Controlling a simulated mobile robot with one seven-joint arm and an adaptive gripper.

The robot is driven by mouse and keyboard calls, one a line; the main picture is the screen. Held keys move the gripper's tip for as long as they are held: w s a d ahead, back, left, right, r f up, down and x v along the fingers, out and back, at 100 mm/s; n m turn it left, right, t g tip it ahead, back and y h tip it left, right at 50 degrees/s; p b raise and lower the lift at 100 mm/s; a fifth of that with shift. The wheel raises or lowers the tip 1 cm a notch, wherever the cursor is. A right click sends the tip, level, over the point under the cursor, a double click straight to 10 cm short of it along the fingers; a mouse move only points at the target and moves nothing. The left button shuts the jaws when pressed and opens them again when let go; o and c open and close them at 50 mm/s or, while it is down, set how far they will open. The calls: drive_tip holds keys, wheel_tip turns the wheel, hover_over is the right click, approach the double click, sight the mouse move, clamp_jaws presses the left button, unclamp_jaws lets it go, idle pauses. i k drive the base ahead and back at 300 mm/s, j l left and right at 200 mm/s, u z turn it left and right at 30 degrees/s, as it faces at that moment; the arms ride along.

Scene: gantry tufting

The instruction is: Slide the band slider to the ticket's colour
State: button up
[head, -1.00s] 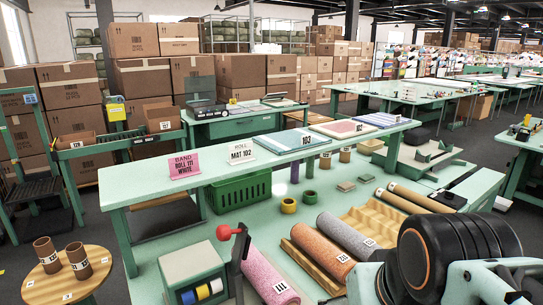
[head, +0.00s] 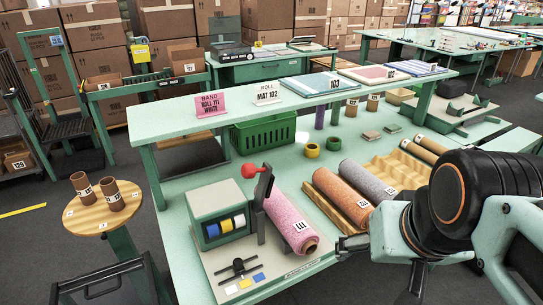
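The pink ticket (head: 211,104) stands on the raised shelf and reads BAND, ROLL 111, WHITE. The band slider (head: 239,267) is a black piece on a short dark rail, at the front of a pale base plate. White (head: 231,290), yellow (head: 245,283) and blue (head: 258,277) patches lie in front of it. The slider sits near the middle of the rail, roughly by the yellow patch. My gripper (head: 350,246) is to the right of the slider, apart from it, with its dark fingers partly hidden by my arm; its opening is unclear.
Behind the slider stands a green box (head: 219,215) with blue, white and yellow spools and a red-knobbed lever (head: 250,171). Pink roll 111 (head: 287,218) lies between it and my arm. A round stool (head: 103,207) holds two brown tubes at left.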

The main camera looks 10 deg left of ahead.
sight(239, 268)
drive_tip(key=u, duration=1.15)
drive_tip(key=j+z, duration=0.5)
drive_tip(key=j, duration=0.15)
